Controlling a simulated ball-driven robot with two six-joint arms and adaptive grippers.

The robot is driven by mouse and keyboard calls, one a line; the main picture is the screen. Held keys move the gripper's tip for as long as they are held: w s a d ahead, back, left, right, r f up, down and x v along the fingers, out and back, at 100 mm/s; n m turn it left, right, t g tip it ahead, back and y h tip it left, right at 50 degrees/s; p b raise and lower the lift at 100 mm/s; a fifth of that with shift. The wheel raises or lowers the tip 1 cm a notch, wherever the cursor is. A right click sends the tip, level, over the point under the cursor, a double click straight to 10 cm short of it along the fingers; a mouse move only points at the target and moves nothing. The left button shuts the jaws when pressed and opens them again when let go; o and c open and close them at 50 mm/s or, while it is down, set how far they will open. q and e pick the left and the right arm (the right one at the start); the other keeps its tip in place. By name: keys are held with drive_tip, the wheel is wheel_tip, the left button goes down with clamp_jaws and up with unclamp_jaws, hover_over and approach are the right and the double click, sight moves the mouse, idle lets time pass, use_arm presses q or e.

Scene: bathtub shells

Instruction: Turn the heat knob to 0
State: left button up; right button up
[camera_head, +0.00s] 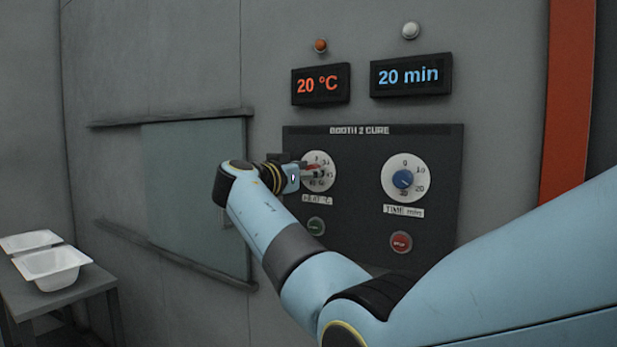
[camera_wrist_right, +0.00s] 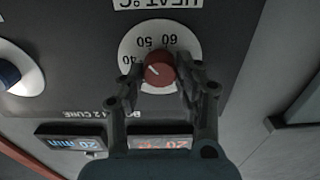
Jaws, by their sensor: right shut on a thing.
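The heat knob is red and round on a white numbered dial (camera_head: 322,184). In the right wrist view the knob (camera_wrist_right: 159,67) sits between the two fingers of my right gripper (camera_wrist_right: 158,82), which is shut on it. That view is upside down; 40, 50 and 60 show on the dial, and a pale mark on the knob lies toward its left side. In the head view my right gripper (camera_head: 305,172) covers part of the dial and most of the knob. The temperature display (camera_head: 320,85) reads 20 °C. My left gripper is not in view.
To the right on the panel (camera_head: 360,235) is the blue time knob (camera_head: 403,179), with a red stop button (camera_head: 401,242) below. A green button (camera_head: 316,226) sits below the heat dial. The time display (camera_head: 411,75) reads 20 min. White shells (camera_head: 52,268) rest on a table at left.

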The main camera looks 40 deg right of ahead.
drive_tip(key=shift+a+f+n+p, duration=0.15)
drive_tip(key=shift+n+p, duration=2.25)
drive_tip(key=shift+n, duration=4.65)
drive_tip(key=shift+d+f+n+p, duration=0.1)
drive_tip(key=shift+n+p, duration=2.25)
drive_tip(key=shift+n, duration=4.7)
drive_tip(key=shift+f, duration=0.1)
drive_tip(key=o, duration=1.1)
drive_tip(key=shift+w, duration=0.1)
drive_tip(key=shift+o, duration=0.2)
